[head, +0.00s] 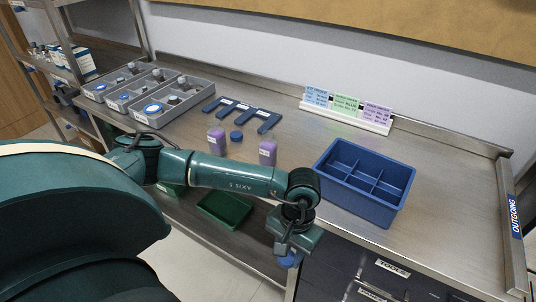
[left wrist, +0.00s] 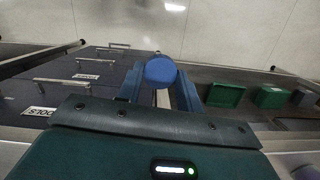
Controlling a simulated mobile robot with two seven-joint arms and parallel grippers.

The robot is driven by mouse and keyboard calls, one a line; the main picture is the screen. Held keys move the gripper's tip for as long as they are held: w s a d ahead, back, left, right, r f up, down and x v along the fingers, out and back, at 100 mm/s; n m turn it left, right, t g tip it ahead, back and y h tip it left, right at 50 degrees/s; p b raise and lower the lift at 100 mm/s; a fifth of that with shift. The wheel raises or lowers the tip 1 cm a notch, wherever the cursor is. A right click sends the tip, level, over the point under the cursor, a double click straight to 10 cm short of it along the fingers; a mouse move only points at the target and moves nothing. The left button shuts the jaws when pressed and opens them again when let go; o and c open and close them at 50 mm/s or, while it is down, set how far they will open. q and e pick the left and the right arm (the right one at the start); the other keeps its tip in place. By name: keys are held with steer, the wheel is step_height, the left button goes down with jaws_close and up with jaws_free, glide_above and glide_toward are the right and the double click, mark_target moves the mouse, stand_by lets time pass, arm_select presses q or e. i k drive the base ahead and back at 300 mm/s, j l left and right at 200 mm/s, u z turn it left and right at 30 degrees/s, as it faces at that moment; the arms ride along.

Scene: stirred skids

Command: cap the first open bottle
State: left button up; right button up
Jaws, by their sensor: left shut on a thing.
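My left gripper (head: 287,254) hangs beyond the front edge of the bench, right of the middle of the head view. It is shut on a round blue cap (head: 292,260); in the left wrist view this cap (left wrist: 160,70) sits between the two fingers. Two small purple bottles with pale labels stand upright on the bench: a left bottle (head: 216,141) and a right bottle (head: 267,153). I cannot tell clearly whether their tops are open. Another round blue cap (head: 236,135) lies between and behind them. The gripper is well apart from both bottles. My right gripper is not in view.
A blue divided crate (head: 365,205) stands right of the bottles. Grey trays with parts (head: 150,117), a blue slotted rack (head: 242,109) and a card stand (head: 345,121) are behind. Green bins (head: 224,211) sit below the bench. Drawers (head: 385,280) are under the right side.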

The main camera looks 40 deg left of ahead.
mark_target(268, 146)
steer(key=k+j+z, duration=0.15)
steer(key=j, duration=0.3)
steer(key=j+z, duration=0.15)
steer(key=j, duration=0.35)
steer(key=k+j+z, duration=0.1)
steer(key=j, duration=0.3)
steer(key=k+j+z, duration=0.15)
steer(key=j, duration=0.3)
steer(key=k+j+z, duration=0.15)
steer(key=j, duration=0.25)
steer(key=k+j+z, duration=0.15)
steer(key=j, duration=0.25)
steer(key=k+j+z, duration=0.15)
steer(key=k+j, duration=0.15)
steer(key=j, duration=0.1)
